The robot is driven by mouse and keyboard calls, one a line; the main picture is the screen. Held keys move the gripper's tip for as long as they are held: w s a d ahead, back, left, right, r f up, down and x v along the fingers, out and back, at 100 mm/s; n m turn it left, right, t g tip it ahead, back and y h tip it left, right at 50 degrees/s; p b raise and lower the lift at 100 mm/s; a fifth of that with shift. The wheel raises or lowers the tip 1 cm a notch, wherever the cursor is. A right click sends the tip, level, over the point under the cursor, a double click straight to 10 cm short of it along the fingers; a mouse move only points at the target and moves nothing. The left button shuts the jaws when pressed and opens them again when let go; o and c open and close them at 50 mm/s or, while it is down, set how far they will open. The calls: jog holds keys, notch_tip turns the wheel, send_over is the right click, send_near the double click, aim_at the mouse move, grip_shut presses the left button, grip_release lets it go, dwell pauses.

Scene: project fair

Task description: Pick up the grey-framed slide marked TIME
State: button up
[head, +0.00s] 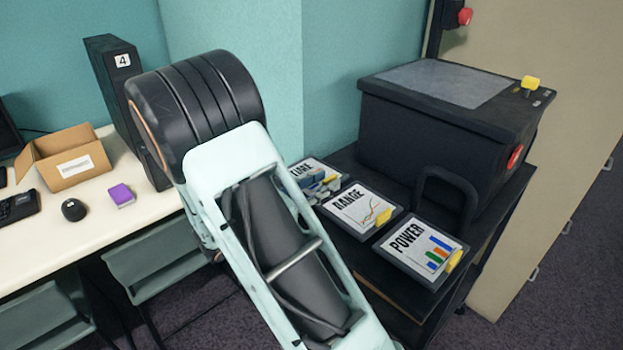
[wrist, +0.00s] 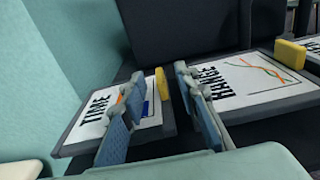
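The grey-framed slide marked TIME (head: 308,168) lies at the back left of a row of slides on a dark stand, partly hidden by my arm and gripper in the head view. In the wrist view the slide (wrist: 88,122) shows its TIME lettering, a blue patch and a yellow tab at its far right corner. My gripper (wrist: 157,78) is open, with nothing between its fingers. In that view the left finger crosses the slide's face and the right finger is beside its right edge, near the RANGE slide. I cannot tell whether either finger touches the slide.
The RANGE slide (head: 362,208) and the POWER slide (head: 421,249) lie to the right, each with a yellow tab. A large black box (head: 440,120) stands behind them. A teal wall (wrist: 45,70) is close on the left. A white desk (head: 40,235) holds a carton.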

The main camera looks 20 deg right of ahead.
jog(key=shift+x, duration=1.15)
grip_shut()
jog(key=shift+r, duration=0.1)
